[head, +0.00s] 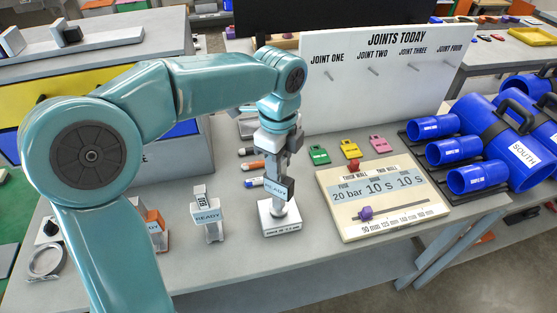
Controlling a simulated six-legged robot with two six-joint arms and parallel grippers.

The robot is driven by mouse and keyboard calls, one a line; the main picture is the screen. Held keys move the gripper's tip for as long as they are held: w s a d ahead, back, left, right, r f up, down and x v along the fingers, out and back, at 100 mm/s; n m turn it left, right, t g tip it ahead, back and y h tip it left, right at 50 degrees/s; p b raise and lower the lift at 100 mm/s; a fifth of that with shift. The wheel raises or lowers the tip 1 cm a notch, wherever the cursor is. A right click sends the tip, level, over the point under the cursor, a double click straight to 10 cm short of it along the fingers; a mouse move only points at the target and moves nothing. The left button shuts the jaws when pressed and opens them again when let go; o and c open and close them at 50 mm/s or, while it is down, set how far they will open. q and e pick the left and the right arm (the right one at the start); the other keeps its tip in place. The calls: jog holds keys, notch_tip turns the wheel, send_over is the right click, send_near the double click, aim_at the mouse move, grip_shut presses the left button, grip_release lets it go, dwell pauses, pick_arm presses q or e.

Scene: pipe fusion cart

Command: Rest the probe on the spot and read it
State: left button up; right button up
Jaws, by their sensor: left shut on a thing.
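My left gripper (280,152) comes down from above and is shut on the grey probe (284,189), which has a small panel reading READY. The probe is held about upright over a white block (281,226) with lettering on its front. Its lower end is at the round spot on top of the block; I cannot tell whether it touches or hovers just above. A second pale device (207,217), also marked READY, stands upright on the table to the left. My right gripper is out of view.
A cream settings board (385,222) with a purple slider lies to the right. Green, yellow and pink tags (350,148) stand before the white JOINTS TODAY board (350,98). Blue pipes (470,178) fill the right side. Markers (250,166) lie behind the block. A metal ring (46,262) lies left.

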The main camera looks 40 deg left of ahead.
pick_arm(q)
jog(key=shift+f, duration=0.4)
dwell(2.2)
jog(key=o, duration=1.1)
jog(key=shift+c, duration=0.2)
notch_tip(320, 180, up, 16)
jog(key=p, duration=0.2)
jog(key=shift+r, duration=0.15)
jog(key=shift+s, duration=0.1)
